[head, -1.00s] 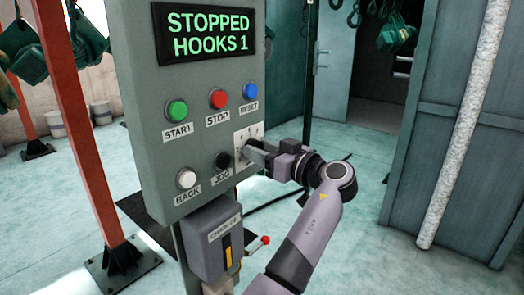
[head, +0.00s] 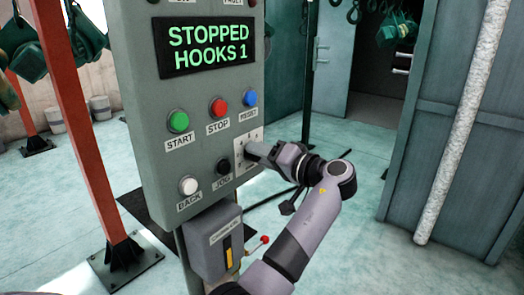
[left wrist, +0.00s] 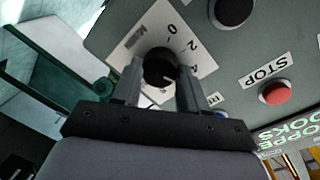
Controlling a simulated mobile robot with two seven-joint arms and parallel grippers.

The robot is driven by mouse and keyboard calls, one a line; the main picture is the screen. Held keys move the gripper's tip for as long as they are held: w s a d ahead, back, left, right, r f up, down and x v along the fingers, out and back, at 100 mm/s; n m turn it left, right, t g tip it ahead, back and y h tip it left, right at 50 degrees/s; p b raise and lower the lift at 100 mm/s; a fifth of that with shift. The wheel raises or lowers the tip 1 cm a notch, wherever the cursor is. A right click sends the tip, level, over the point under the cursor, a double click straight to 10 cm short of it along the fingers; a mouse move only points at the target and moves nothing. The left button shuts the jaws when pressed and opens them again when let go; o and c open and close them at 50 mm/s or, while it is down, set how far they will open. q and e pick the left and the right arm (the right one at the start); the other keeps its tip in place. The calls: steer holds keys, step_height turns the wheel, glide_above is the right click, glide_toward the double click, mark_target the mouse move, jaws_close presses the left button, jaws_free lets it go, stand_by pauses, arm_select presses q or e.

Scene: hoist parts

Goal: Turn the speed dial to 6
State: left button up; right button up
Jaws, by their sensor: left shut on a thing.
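The speed dial has a black round knob (left wrist: 160,66) on a white plate (left wrist: 190,52) with the numbers 0, 2 and 4 readable in the left wrist view; the rest of the scale is hidden or unclear. A small pale mark on the knob faces toward the gripper side. My left gripper (left wrist: 160,76) is shut on the knob, one finger on each side. In the head view the plate (head: 241,161) shows beside my left gripper (head: 253,150), which hides the knob. My right gripper is not in view.
The grey control panel (head: 150,105) bears a display (head: 208,45) reading STOPPED HOOKS 1. Green START (head: 178,122), red STOP (head: 218,107), blue RESET (head: 250,98), white BACK (head: 188,186) and black JOG (head: 223,167) buttons are close by. A box with a red-tipped lever (head: 264,240) sits below.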

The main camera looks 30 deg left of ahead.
arm_select(q)
steer(key=shift+w+m, duration=0.1)
steer(key=shift+m, duration=1.7)
steer(key=shift+g, duration=0.3)
steer(key=o, duration=1.1)
steer(key=shift+a, duration=0.1)
steer(key=shift+c, duration=0.2)
steer(key=d+b, duration=0.1)
steer(key=d, duration=0.6)
steer(key=shift+s+r+b, duration=0.35)
steer(key=shift+b, duration=0.05)
